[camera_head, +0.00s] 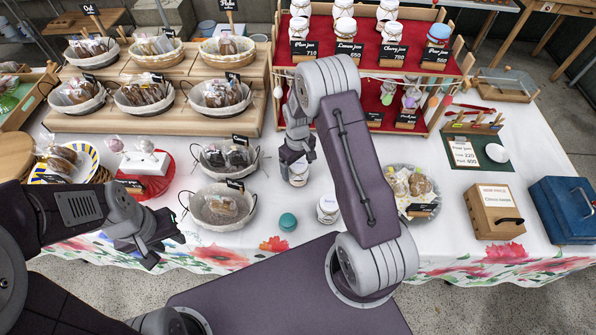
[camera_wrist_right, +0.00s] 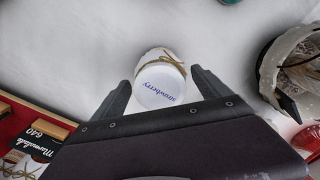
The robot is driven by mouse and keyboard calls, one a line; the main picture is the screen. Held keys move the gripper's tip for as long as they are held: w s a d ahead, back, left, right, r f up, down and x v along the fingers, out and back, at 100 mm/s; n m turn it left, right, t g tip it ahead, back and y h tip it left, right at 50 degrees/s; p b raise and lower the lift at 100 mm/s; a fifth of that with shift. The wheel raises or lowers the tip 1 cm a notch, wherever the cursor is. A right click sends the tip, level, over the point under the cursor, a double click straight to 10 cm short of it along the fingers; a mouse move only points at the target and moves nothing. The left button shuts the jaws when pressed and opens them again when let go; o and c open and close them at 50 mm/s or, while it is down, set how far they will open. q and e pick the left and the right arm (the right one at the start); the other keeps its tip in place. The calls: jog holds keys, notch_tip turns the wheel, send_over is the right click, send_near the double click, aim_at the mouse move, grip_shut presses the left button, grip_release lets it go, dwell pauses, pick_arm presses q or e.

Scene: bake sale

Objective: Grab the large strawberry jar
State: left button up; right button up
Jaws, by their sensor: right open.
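A white-lidded jar marked "Strawberry" (camera_wrist_right: 160,86) stands on the white tablecloth in the right wrist view. It shows in the head view as a pale jar (camera_head: 298,174) just below my right gripper (camera_head: 296,157). A string bow circles the jar's neck. A second white-lidded jar (camera_head: 328,208) stands nearer the front; its label is unreadable. My left gripper (camera_head: 160,250) is open and empty over the table's front left.
A teal-lidded item (camera_head: 288,222) stands near the front edge. Wire baskets (camera_head: 222,207) flank the jars on the left, and a basket of wrapped goods (camera_head: 411,190) on the right. A red-covered jam shelf (camera_head: 372,60) rises behind. A wooden box (camera_head: 494,210) stands right.

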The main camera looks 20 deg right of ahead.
notch_tip(320, 180, down, 4)
jog(key=shift+s+f, duration=0.15)
jog(key=shift+f, duration=0.05)
jog(key=shift+r, duration=0.1)
grip_shut()
jog(key=shift+r, duration=0.5)
jog(key=r, duration=0.2)
jog(key=d+r, duration=0.1)
jog(key=shift+s+r, duration=0.35)
jog(key=shift+r, duration=0.05)
jog(key=s+d+r, duration=0.6)
jog(key=s+d, duration=0.1)
jog(key=shift+d+r, duration=0.15)
jog(key=shift+d, duration=0.25)
